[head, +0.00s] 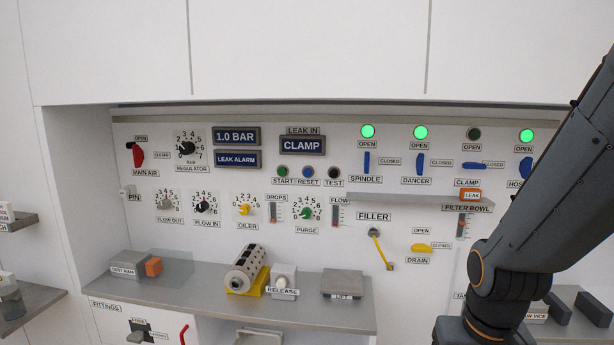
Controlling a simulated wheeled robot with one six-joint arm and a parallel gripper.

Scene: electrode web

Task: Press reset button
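The reset button (307,172) is a small round blue button on the white panel, with a RESET label under it. It sits between the green START button (282,171) on its left and the black TEST button (333,173) on its right. Nothing covers it in the head view. My arm rises at the right side of the picture and leaves the frame at the upper right. My gripper is outside the head view, so its state does not show.
Displays (237,136) read 1.0 BAR and LEAK ALARM; another reads CLAMP (302,145). Three lamps are green; the one above CLAMP is dark. A grey shelf (310,311) below holds a ribbed cylinder (247,268) and blocks. A ledge (400,199) projects right of the buttons.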

